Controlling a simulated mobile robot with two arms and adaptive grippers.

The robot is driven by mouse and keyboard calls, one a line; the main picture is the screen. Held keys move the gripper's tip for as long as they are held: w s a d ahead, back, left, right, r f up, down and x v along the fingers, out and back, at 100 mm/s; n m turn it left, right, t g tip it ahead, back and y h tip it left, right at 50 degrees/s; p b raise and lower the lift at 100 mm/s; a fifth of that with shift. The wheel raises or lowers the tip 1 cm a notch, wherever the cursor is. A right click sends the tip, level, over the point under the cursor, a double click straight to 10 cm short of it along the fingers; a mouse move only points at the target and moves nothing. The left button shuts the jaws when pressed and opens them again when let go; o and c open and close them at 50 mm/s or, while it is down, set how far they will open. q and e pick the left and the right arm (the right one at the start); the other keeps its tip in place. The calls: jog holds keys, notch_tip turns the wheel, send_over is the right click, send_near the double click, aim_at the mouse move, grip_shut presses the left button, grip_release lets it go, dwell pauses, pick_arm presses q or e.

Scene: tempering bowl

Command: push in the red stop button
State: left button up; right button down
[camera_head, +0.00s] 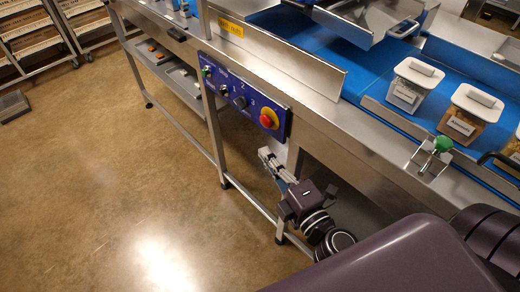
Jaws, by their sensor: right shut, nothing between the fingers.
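The red stop button (269,119) is round, with a yellow surround, and sits at the right end of a blue control panel (222,85) on the front of the steel machine. My right gripper (264,154) is just below the button in the picture, with its fingertips pointing up and to the left. Its fingers look closed and hold nothing. There is a visible gap in the picture between the fingertips and the button; the depth between them is hard to tell. My left gripper is out of view.
The panel also has smaller knobs and a green button (207,71). Above runs a blue conveyor belt (372,72) with labelled containers (408,86). A steel leg (215,135) and lower rail stand near my gripper. A green knob (443,144) sits to the right.

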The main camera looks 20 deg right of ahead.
jog(key=shift+s+d+b, duration=0.15)
jog(key=shift+s+b, duration=0.35)
jog(key=shift+s, duration=0.7)
jog(key=s+d+f+m+g+h, duration=0.1)
jog(key=s+f+m+g, duration=0.2)
jog(key=f, duration=1.1)
jog(key=s+d+f+m+g, duration=0.1)
jog(key=s+f+m+g, duration=0.2)
jog(key=f, duration=1.1)
jog(key=s+d+f+m+g+h, duration=0.1)
jog(key=s+f+m+g, duration=0.15)
jog(key=f, duration=1.05)
jog(key=s+f+m+g, duration=0.3)
jog(key=s+f+g, duration=0.1)
jog(key=s+f, duration=0.6)
jog(key=s+d+f+m+g, duration=0.1)
jog(key=s+f+m+g, duration=0.3)
jog(key=s+f, duration=0.5)
jog(key=s, duration=0.6)
jog(key=shift+f, duration=0.4)
